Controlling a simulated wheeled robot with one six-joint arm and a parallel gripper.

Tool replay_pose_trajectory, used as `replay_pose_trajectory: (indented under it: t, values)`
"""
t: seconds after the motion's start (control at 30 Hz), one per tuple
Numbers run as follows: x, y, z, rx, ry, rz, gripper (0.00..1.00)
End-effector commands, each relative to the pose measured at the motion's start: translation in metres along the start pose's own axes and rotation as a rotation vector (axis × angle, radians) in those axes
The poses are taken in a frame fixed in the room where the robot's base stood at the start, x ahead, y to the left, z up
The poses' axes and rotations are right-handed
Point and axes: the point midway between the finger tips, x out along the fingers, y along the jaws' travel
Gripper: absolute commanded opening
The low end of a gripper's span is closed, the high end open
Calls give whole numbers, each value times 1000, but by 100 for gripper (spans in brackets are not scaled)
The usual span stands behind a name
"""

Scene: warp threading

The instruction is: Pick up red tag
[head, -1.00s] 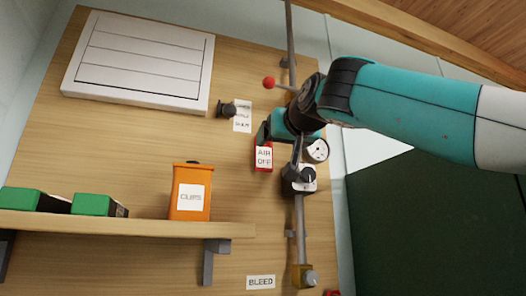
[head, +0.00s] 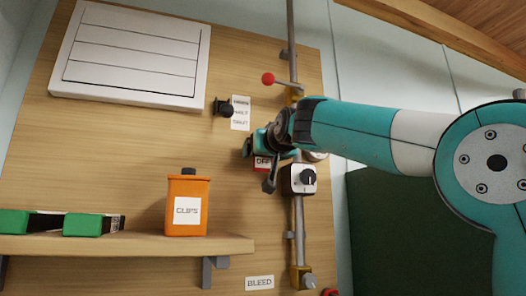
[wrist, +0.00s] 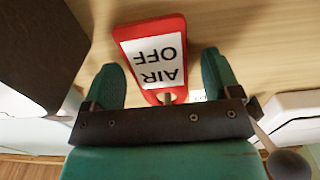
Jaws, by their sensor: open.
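The red tag (wrist: 122,34) has a white label reading "AIR OFF". In the wrist view it lies between and ahead of the two green fingers, upside down in that picture, with a small peg or hole at its near end. My gripper (wrist: 161,72) is open, one finger on each side of the tag's near end with a visible gap to each. Contact with the tag cannot be seen.
A vertical pipe (head: 299,220) with a red-knobbed lever (head: 268,79) and a white dial box (head: 302,179) stands beside the tag. A black knob (head: 223,107) is at upper left. An orange CLIPS box (head: 187,190) stands on the shelf (head: 120,245).

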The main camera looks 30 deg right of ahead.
Motion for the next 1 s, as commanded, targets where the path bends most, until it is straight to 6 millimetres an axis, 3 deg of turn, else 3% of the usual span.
replay_pose_trajectory:
  t: [0.03,0.2,0.27,0.67,0.83,1.0]
  values:
    - [0,0,0,0,0,0,78]
    - [0,0,0,0,0,0,39]
    - [0,0,0,0,0,0,30]
    - [0,0,-3,0,0,0,30]
    - [0,0,-15,1,2,-1,30]
    - [-36,-1,-11,2,4,-4,30]
